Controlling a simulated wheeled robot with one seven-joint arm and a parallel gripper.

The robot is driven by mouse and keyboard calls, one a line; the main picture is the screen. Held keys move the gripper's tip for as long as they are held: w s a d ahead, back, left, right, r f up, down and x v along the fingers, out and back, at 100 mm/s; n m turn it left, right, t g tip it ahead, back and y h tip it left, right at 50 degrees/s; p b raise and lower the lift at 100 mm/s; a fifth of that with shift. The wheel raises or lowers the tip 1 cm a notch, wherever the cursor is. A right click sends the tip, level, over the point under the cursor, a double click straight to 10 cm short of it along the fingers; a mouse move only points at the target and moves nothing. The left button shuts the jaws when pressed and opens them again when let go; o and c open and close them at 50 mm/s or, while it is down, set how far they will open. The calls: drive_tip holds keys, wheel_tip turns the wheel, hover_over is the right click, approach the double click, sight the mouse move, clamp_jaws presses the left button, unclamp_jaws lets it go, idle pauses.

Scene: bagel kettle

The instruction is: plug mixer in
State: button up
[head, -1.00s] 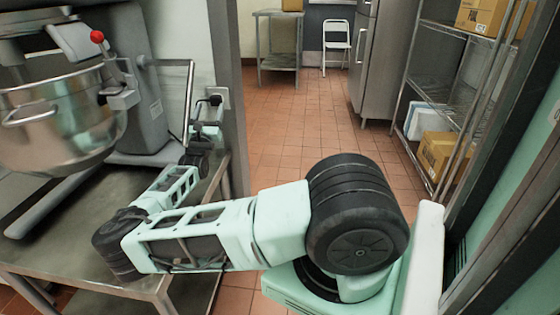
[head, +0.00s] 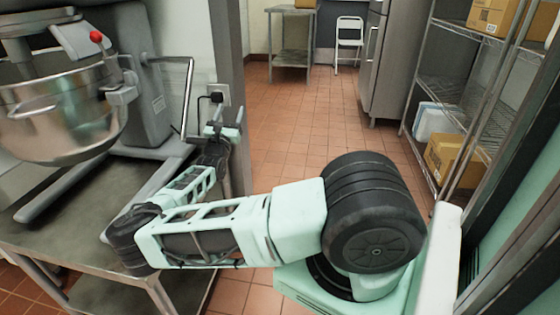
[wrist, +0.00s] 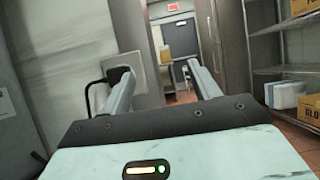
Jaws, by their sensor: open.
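The grey stand mixer (head: 148,85) with its steel bowl (head: 62,112) stands on the metal table at the left. A black plug (head: 216,97) with a dark cord sits at the wall outlet (head: 224,92), behind the mixer. The plug (wrist: 117,74) and outlet plate (wrist: 135,62) also show in the wrist view, left of centre; the left finger partly hides the plug. My gripper (head: 227,121) is open just below and right of the plug. In the wrist view its jaws (wrist: 160,70) have nothing between them. How deep the plug sits cannot be seen.
The metal table (head: 70,255) lies under my forearm. A wall post (head: 232,60) stands right beside the outlet. Wire shelving (head: 450,85) with boxes (head: 452,160) is at the right. The tiled floor (head: 300,120) in the middle is clear.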

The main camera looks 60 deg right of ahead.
drive_tip(key=s+f+m+g+y+p, duration=0.2)
drive_tip(key=s+f+g, duration=0.4)
drive_tip(key=s, duration=0.3)
drive_tip(key=s+d+f+m+g+y+p, duration=0.1)
drive_tip(key=s+f+m+g+y+p, duration=0.2)
drive_tip(key=s+f+m+g, duration=0.3)
drive_tip(key=shift+s+f+g+p, duration=0.55)
drive_tip(key=shift+s+f+g, duration=0.2)
drive_tip(key=shift+s+g, duration=0.6)
drive_tip(key=shift+s+d, duration=0.1)
drive_tip(key=s+a+r+m+t+y+p, duration=0.1)
drive_tip(key=s+a+r+m+y+p, duration=0.15)
drive_tip(key=a+r+y, duration=0.8)
drive_tip(key=s+a+r+m+t+h+p, duration=0.1)
drive_tip(key=a+r+m+p, duration=0.3)
drive_tip(key=a, duration=1.3)
drive_tip(key=s+a+r+t+y+p, duration=0.15)
drive_tip(key=a+r+y, duration=0.25)
drive_tip(key=a+r, duration=0.75)
drive_tip(key=s+a+r+t+y+p, duration=0.2)
drive_tip(key=s+a+r+y+p, duration=0.1)
drive_tip(key=s+a+r, duration=0.8)
drive_tip(key=s+a+y, duration=0.1)
drive_tip(key=s+a, duration=0.1)
drive_tip(key=shift+s+r+t, duration=0.2)
drive_tip(key=shift+s+t, duration=0.1)
drive_tip(key=shift+t, duration=0.1)
